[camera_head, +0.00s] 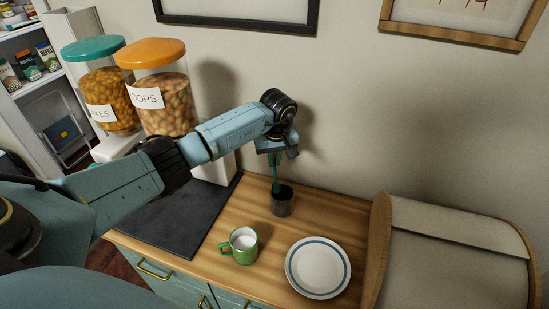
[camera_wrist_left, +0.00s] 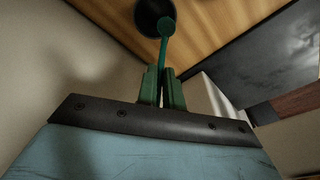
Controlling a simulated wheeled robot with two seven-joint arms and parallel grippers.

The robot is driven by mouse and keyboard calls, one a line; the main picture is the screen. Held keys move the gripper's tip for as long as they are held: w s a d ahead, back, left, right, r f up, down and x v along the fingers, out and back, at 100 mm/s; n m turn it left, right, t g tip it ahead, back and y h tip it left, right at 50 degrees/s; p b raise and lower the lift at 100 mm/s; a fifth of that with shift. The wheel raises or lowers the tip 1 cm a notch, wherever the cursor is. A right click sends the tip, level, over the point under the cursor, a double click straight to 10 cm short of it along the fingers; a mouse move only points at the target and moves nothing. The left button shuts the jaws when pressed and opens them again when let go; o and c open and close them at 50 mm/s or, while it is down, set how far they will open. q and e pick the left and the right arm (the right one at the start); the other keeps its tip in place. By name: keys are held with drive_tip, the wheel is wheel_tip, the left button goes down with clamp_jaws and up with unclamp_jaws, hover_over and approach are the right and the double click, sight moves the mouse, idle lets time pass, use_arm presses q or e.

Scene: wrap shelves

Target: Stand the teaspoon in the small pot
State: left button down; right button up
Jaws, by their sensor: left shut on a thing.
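My left gripper (camera_head: 274,154) points down above the small dark pot (camera_head: 283,205) on the wooden counter. It is shut on a green teaspoon (camera_head: 276,183), which hangs below the fingers with its lower end at the pot's mouth. In the left wrist view the teaspoon (camera_wrist_left: 165,32) extends from between the green fingers (camera_wrist_left: 162,85), its round end over or in the dark opening of the pot (camera_wrist_left: 150,14). I cannot tell how far inside it reaches. My right gripper is not in view.
A green mug (camera_head: 239,246) and a white plate with a blue ring (camera_head: 318,267) stand in front of the pot. A wooden bread bin (camera_head: 452,250) is at the right. Two cereal dispensers (camera_head: 160,88) and a dark mat (camera_head: 172,222) are at the left. The wall is close behind the pot.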

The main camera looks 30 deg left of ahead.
sight(276, 179)
use_arm(q)
drive_tip(key=shift+f+b, duration=0.7)
drive_tip(key=shift+f, duration=0.05)
drive_tip(key=c, duration=1.5)
unclamp_jaws()
drive_tip(key=shift+c, duration=0.2)
drive_tip(key=shift+r+p, duration=0.5)
drive_tip(key=shift+p, duration=0.05)
wheel_tip(276, 179, up, 12)
drive_tip(key=s+d+b, duration=0.1)
drive_tip(key=b, duration=0.1)
drive_tip(key=shift+s+d, duration=0.15)
drive_tip(key=shift+d, duration=0.05)
